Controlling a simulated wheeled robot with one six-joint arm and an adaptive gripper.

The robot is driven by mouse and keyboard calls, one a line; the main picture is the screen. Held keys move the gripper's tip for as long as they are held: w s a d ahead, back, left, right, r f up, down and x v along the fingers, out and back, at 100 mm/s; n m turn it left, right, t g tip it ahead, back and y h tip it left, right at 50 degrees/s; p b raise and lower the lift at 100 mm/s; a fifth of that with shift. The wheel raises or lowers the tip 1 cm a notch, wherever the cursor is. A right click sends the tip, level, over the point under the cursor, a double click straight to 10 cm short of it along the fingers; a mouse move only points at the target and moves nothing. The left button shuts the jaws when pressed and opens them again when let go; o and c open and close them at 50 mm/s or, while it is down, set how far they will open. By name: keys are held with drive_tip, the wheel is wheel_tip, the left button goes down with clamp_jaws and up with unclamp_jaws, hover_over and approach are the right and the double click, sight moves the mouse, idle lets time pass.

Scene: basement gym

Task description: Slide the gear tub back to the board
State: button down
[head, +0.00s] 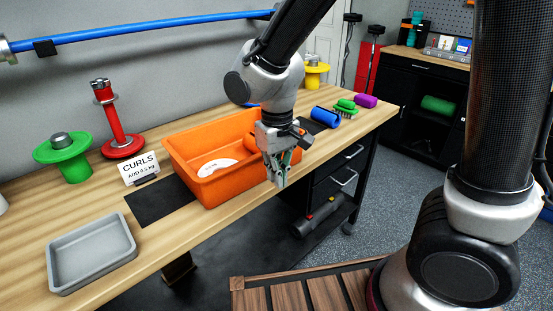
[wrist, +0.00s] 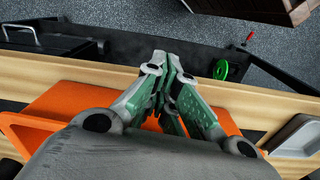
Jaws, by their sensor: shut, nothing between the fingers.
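The orange gear tub (head: 230,184) stands on the wooden bench, with a white round-edged item inside it. In the wrist view the tub (wrist: 70,100) shows on both sides of my gripper. My gripper (head: 278,182) is shut and empty, pointing down at the tub's front right corner; its fingertips also show in the wrist view (wrist: 172,62). I cannot tell whether the fingers touch the tub. A flat black board-like patch (head: 155,203) lies left of the tub, and dark surface also shows to its right. I cannot tell which thing is the board.
A grey tray (head: 92,254) lies at the front left. A CURLS card (head: 139,168), a red post (head: 117,135) and a green weight (head: 68,157) stand left of the tub. A blue roll (head: 326,117) and purple roll (head: 366,101) lie right. The bench's front edge is close.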

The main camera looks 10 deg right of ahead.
drive_tip(key=shift+w+a+f, duration=0.3)
drive_tip(key=shift+w+f, duration=0.25)
drive_tip(key=shift+w, duration=0.05)
drive_tip(key=shift+w+a+f, duration=0.3)
drive_tip(key=shift+w+f, duration=0.3)
drive_tip(key=shift+w+a+f, duration=0.3)
drive_tip(key=shift+w+f, duration=0.25)
drive_tip(key=shift+w, duration=0.05)
drive_tip(key=shift+w, duration=0.1)
